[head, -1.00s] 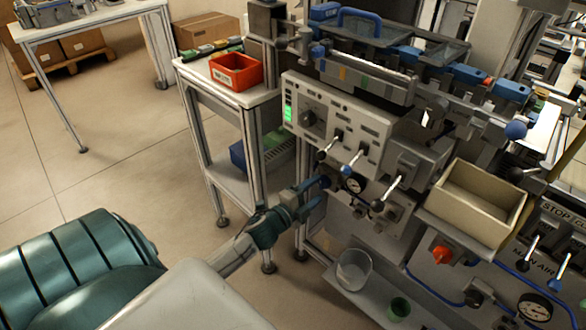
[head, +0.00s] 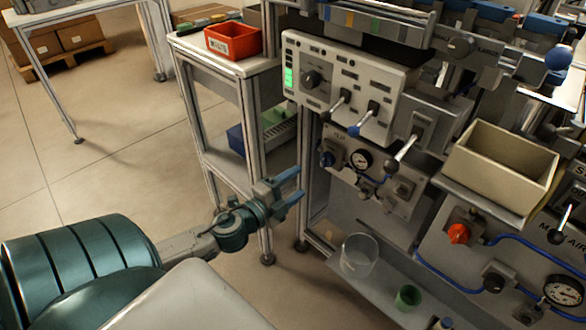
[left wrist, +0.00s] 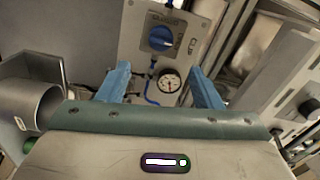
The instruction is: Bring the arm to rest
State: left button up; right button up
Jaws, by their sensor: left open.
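My left arm comes in from the lower left in the head view. Its gripper (head: 290,188) is open and empty, in the air in front of the machine, left of the lower panel. In the left wrist view its two blue fingers (left wrist: 160,88) stand apart with nothing between them. My right gripper is not in view.
The control panel (head: 345,75) has several levers. A beige bin (head: 497,165) is at the right. A clear cup (head: 358,255) and green cup (head: 407,297) stand on the low shelf (head: 385,290). A red bin (head: 232,42) is on the side table. The floor (head: 110,140) is open at left.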

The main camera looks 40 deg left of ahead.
pick_arm(q)
jog(key=shift+s, duration=0.1)
dwell(0.5)
